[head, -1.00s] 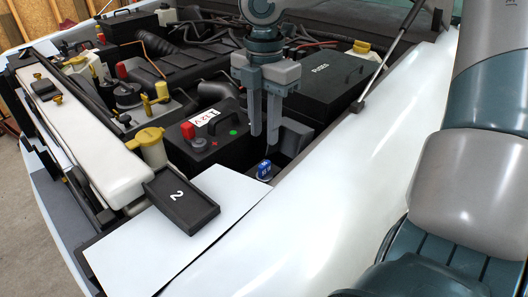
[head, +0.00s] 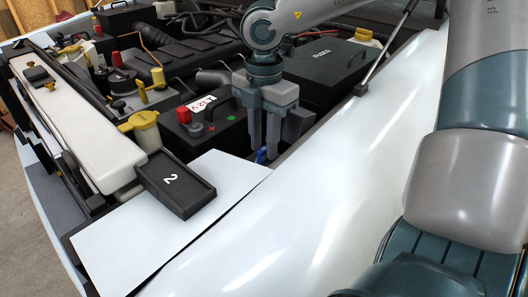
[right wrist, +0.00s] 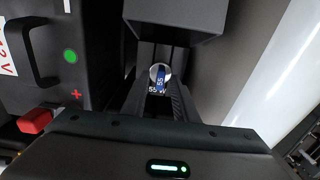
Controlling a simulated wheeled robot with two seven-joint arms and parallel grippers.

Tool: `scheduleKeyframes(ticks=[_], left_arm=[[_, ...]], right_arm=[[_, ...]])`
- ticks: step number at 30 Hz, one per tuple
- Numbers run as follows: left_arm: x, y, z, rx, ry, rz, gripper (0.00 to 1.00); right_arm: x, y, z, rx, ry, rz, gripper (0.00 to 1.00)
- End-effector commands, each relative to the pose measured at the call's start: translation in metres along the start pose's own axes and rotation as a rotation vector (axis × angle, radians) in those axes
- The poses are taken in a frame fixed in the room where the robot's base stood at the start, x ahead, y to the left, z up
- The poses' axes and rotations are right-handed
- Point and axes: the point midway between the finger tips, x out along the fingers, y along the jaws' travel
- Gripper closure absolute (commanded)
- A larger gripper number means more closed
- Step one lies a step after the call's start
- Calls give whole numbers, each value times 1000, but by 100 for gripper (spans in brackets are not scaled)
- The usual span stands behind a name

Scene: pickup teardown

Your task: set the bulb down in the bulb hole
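The bulb, with a blue body marked 55 W and a round clear top, shows in the right wrist view (right wrist: 160,80) between my fingers. In the head view the bulb (head: 261,155) is a small blue patch at the fingertips, mostly hidden, in the dark gap beside the fender. My right gripper (head: 264,145) points down over it, its two fingers apart with a gap between them. Contact with the bulb is not clear. I cannot make out the bulb hole; what lies under the bulb is hidden. My left gripper is not in view.
The 12V battery (head: 207,125) stands close left of the right gripper. The black fuse box (head: 325,72) is behind it to the right. The white fender (head: 340,180) is bare.

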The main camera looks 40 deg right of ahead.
Motion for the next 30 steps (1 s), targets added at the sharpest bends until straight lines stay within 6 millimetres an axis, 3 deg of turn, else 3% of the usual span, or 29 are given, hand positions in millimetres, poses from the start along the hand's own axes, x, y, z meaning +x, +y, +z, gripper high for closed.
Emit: scheduleKeyframes(ticks=[11,19,25,30], left_arm=[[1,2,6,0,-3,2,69],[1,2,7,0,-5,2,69],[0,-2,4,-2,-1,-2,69],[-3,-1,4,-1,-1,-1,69]], right_arm=[[2,0,0,0,0,0,73],[2,0,0,0,0,-1,100],[-2,0,0,0,0,0,100],[-22,0,0,0,-1,2,100]])
